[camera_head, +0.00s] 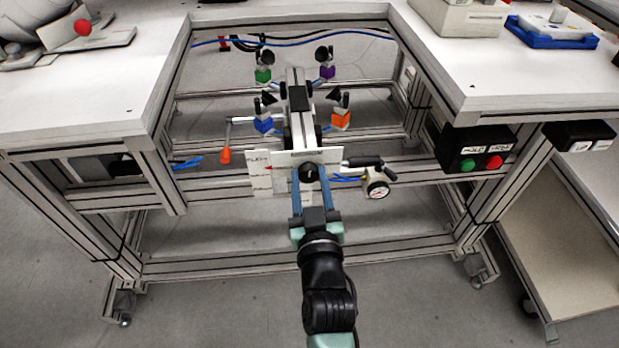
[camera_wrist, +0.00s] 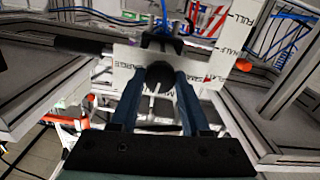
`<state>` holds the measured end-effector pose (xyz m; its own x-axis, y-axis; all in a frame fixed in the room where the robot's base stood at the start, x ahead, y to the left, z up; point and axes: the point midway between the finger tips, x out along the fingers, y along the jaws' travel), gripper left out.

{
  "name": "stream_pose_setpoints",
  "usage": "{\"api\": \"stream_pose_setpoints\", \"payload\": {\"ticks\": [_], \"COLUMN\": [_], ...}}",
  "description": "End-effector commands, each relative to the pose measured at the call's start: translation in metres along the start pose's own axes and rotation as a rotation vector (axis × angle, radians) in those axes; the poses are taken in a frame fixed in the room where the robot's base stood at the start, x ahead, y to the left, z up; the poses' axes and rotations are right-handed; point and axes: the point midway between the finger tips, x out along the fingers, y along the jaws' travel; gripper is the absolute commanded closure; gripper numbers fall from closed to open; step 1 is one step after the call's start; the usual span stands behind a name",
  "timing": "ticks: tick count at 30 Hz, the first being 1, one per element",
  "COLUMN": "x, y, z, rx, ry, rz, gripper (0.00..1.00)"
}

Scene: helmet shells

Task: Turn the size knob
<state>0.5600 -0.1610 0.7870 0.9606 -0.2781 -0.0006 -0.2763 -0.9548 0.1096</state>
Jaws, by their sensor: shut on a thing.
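The size knob (camera_head: 308,172) is a round black knob on the front of a white plate (camera_head: 265,174) with printed labels, on the front of the fixture. My gripper (camera_head: 309,178) reaches up to it from below, with its two blue fingers on either side of the knob. In the wrist view the knob (camera_wrist: 159,75) sits between the tips of my gripper (camera_wrist: 160,84), which is shut on it. The white plate (camera_wrist: 125,82) stands behind it, with words around the knob. The fingers hide part of the plate and its lettering.
A pressure gauge (camera_head: 377,188) and a black lever (camera_head: 366,162) are right of the knob. An orange-ended crank (camera_head: 225,155) is at left. A black box (camera_head: 476,150) with green and red buttons hangs on the right frame. Colored clamps stand behind the plate.

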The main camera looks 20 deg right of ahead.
Motion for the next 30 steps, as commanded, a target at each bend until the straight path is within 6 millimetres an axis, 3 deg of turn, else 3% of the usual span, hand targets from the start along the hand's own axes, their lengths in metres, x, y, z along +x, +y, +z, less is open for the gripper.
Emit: {"api": "stream_pose_setpoints", "payload": {"ticks": [30], "x": [-0.0003], "y": [-0.0002], "z": [-0.0003], "rx": [0.938], "ry": [-0.001], "rz": [-0.015], "gripper": [1.00]}}
